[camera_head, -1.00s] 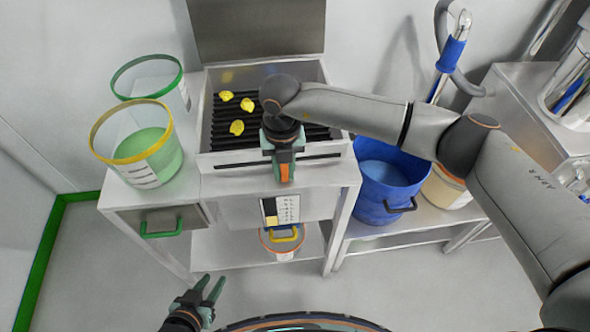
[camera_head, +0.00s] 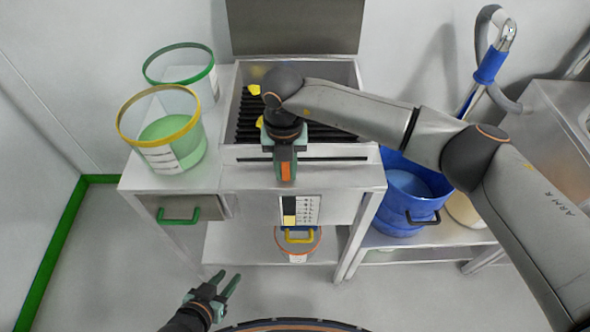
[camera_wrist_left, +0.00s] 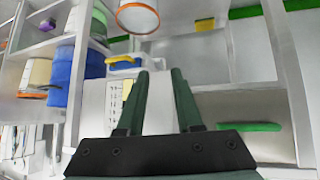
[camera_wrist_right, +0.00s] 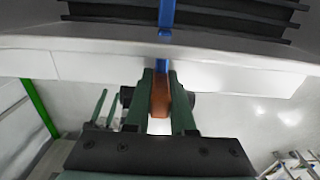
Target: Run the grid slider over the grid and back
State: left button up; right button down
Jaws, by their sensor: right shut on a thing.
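The grid (camera_head: 247,125) is a set of dark bars in a steel box (camera_head: 228,115), with yellow lumps (camera_head: 259,121) on it. In the right wrist view the slider's orange handle (camera_wrist_right: 160,95) sits between the fingers of my right gripper (camera_wrist_right: 161,80), which is shut on it. A blue rod (camera_wrist_right: 167,15) runs from the handle toward the dark bars. In the head view my right gripper (camera_head: 285,172) is at the front of the box, and its arm hides part of the grid. My left gripper (camera_head: 229,281) is open and empty, low in front of the bench.
Two clear tubs, green-rimmed (camera_head: 205,75) and yellow-rimmed (camera_head: 150,145), stand left of the box. A drawer with a green handle (camera_head: 178,220) is below. A blue bucket (camera_head: 408,205) is at right.

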aim_at(242, 178)
jog(key=shift+a+b, duration=0.55)
jog(key=shift+a, duration=0.55)
jog(key=shift+a+b, duration=0.6)
jog(key=shift+a, duration=0.4)
jog(key=shift+a+b, duration=0.4)
jog(key=shift+a, duration=0.3)
jog(key=shift+a+b, duration=0.4)
jog(key=shift+a, duration=0.25)
jog(key=shift+a+b, duration=0.45)
jog(key=shift+a, duration=0.25)
jog(key=shift+a+b, duration=0.3)
jog(key=shift+a, duration=0.25)
pick_arm(q)
jog(key=shift+m+h, duration=0.3)
jog(key=shift+h, duration=0.1)
jog(key=w+d+f, duration=0.2)
jog(key=d, duration=0.1)
jog(key=shift+f, duration=0.25)
pick_arm(e)
jog(key=shift+a+r, duration=0.1)
